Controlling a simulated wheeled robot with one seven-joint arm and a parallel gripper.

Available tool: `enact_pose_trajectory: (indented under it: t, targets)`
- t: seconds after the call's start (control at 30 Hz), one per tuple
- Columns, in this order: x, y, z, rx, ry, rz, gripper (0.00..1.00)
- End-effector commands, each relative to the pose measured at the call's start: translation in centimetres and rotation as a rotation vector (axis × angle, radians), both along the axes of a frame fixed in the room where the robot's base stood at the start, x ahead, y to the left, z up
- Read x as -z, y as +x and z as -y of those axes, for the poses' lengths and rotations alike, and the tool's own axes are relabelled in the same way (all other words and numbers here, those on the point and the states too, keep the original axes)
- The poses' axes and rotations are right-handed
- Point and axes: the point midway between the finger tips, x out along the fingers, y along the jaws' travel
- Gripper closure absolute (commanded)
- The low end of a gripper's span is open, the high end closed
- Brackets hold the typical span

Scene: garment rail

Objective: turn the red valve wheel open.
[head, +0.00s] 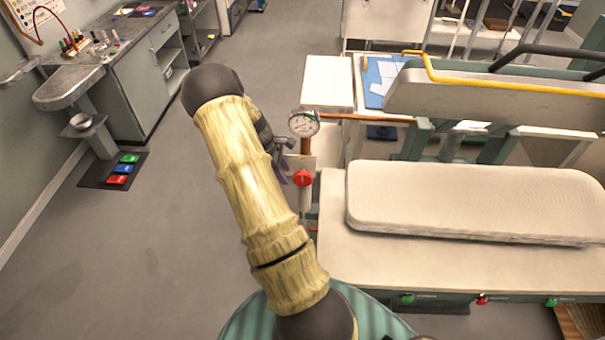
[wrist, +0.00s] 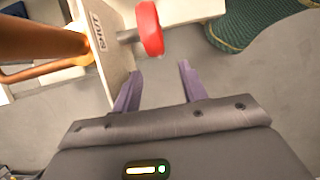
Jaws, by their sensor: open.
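The red valve wheel (head: 303,178) is on a pale plate below a round dial gauge (head: 303,123), left of the press. In the wrist view the wheel (wrist: 151,28) shows side-on at the upper middle, on a short metal stem. A plate (wrist: 114,50) behind it reads "SHUT". My gripper (wrist: 160,68) is open and empty, its two purple fingers pointing toward the wheel. The wheel lies just beyond the fingertips, apart from them in this view. In the head view my arm partly hides the gripper, and purple fingers show just left of the wheel.
A copper pipe (wrist: 40,40) runs close by, left of the fingers. The press's padded board (head: 470,200) and pale table (head: 345,250) stand right of the valve. A sink counter (head: 110,55) and a mat with coloured pedals (head: 118,170) are at left. Open floor lies left of my arm.

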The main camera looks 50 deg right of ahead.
Motion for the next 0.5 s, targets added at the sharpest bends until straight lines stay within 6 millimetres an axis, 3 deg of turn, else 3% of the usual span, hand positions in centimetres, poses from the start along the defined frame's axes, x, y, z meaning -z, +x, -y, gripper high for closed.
enact_pose_trajectory:
  t: [0.27,0.5]
  targets:
    - [-0.4,-4.1,3.1,0.004,0.001,-0.003,0.57]
    - [1.8,-4.6,3.6,0.0,0.0,-0.003,0.57]
